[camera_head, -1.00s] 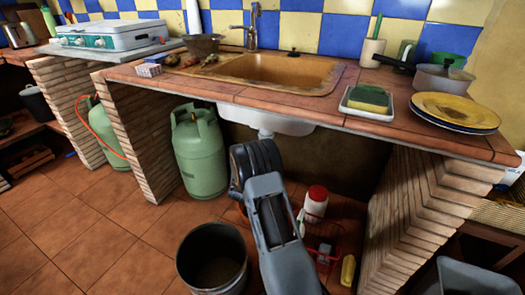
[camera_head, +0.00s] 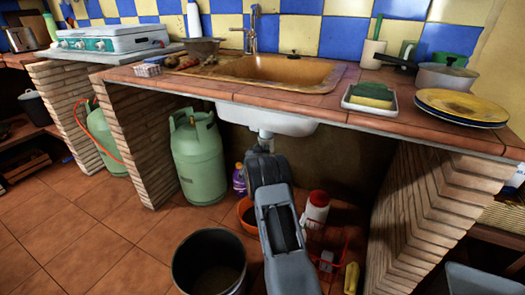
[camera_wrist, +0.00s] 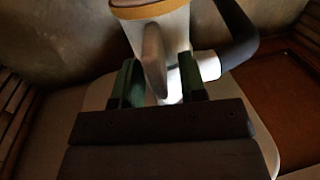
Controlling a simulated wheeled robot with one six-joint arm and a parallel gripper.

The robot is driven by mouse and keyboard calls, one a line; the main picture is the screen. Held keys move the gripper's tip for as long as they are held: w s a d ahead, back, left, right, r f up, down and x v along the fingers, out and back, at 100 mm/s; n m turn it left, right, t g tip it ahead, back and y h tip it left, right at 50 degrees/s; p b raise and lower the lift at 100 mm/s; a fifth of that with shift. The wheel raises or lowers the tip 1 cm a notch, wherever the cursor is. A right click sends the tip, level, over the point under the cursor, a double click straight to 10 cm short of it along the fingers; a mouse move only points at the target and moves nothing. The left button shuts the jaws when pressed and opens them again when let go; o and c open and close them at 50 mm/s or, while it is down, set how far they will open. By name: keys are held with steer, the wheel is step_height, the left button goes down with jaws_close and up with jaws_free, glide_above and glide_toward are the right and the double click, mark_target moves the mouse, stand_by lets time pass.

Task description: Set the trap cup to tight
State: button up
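The trap cup (camera_wrist: 170,30) shows in the wrist view as a pale, rounded body with a tan rim at its top and an upright lug (camera_wrist: 155,62) on its near side. My gripper (camera_wrist: 161,75) has its two green-sided fingers on either side of the lug. The fingers stand apart, with a gap visible between the lug and the right finger. I cannot tell whether the left finger touches it. In the head view the white drain (camera_head: 265,133) shows under the sink (camera_head: 270,118); my arm hides the cup and my gripper there.
A dark pipe (camera_wrist: 238,30) curves down right of the cup. Under the counter stand a green gas bottle (camera_head: 199,160), a purple bottle (camera_head: 239,180), an orange bowl (camera_head: 247,215) and a red wire basket (camera_head: 330,240). A black bucket (camera_head: 209,262) stands in front. Brick piers bound both sides.

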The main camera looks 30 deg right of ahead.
jaws_close()
stand_by(0.4)
